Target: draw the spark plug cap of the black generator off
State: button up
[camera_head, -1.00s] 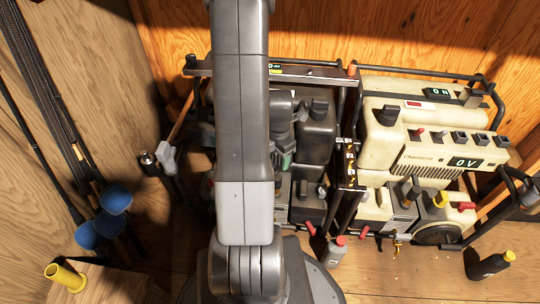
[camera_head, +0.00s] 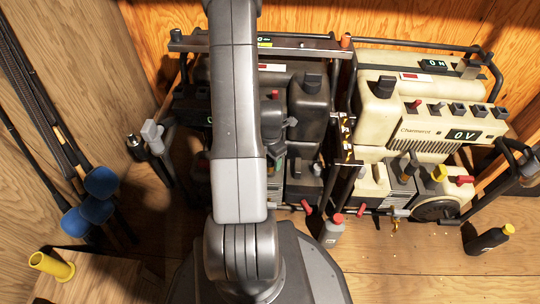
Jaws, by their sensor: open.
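The black generator (camera_head: 308,112) stands at the back, left of centre, in a dark tube frame. My own arm crosses in front of it and hides much of its left and middle part. I cannot make out its spark plug cap; the lower engine area is mostly behind the arm. My grey wrist part (camera_head: 272,118) shows just right of the upper arm link, in front of the black generator. My gripper's fingers are hidden behind the arm, so their place relative to the cap does not show.
A cream generator (camera_head: 418,128) stands close on the right. A grey bottle with a red cap (camera_head: 330,232) and a black bottle with a yellow cap (camera_head: 489,239) stand in front. Rods with blue ends (camera_head: 102,182) lean at left, near a yellow cup (camera_head: 52,266).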

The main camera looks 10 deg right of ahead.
jog(key=c, duration=1.1)
jog(key=shift+o, duration=0.2)
jog(key=shift+r+p, duration=1.75)
jog(key=shift+r, duration=0.85)
